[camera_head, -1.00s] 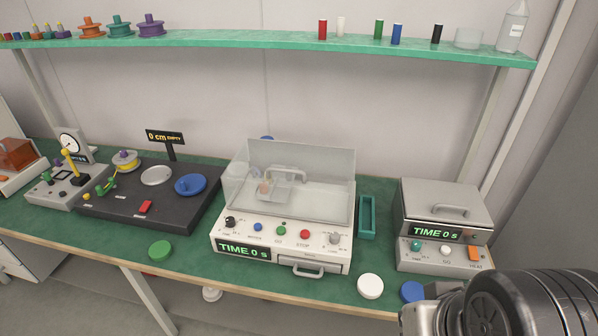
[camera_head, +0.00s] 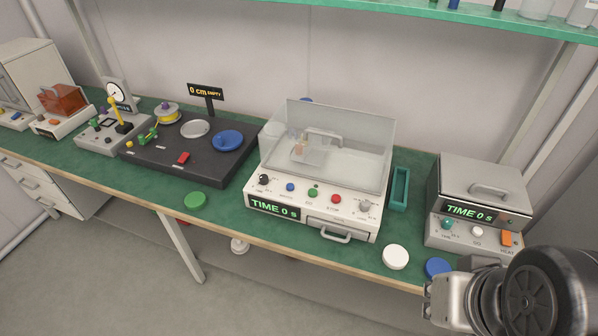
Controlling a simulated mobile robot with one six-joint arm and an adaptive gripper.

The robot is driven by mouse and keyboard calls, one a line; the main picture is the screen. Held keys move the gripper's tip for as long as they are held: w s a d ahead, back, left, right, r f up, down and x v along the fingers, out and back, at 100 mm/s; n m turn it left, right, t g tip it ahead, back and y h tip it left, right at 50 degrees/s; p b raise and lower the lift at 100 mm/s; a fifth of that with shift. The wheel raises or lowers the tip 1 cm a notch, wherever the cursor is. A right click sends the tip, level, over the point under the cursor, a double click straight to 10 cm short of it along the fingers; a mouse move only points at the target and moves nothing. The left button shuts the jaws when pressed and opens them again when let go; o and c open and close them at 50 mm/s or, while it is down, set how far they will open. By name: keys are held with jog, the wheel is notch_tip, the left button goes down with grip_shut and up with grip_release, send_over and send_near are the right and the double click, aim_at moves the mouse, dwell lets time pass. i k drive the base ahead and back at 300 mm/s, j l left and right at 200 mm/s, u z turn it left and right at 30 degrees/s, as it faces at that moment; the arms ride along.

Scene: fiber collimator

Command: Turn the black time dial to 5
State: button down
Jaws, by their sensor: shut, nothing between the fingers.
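The black time dial (camera_head: 263,180) is a small round knob at the left end of the front panel of the white machine (camera_head: 372,228). The display (camera_head: 273,207) below it reads "TIME 0 s" in green. The dial's pointer is too small to read. Blue, green and red buttons and a grey knob (camera_head: 364,206) sit to its right. My arm shows at the lower right, well apart from the dial, in front of the heater box. My gripper's fingers are not in the picture.
A clear cover (camera_head: 338,140) stands on the machine, and a drawer handle (camera_head: 335,236) juts from its front. The heater box (camera_head: 482,196) stands right, the black spool platform (camera_head: 190,150) left.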

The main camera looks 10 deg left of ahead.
aim_at(263, 181)
jog(key=i+j, duration=0.15)
jog(key=j, duration=0.25)
jog(key=i+j+z, duration=0.1)
jog(key=j, duration=0.3)
jog(key=i+j, duration=0.1)
jog(key=j, duration=0.25)
jog(key=i+j+z, duration=0.1)
jog(key=j, duration=0.3)
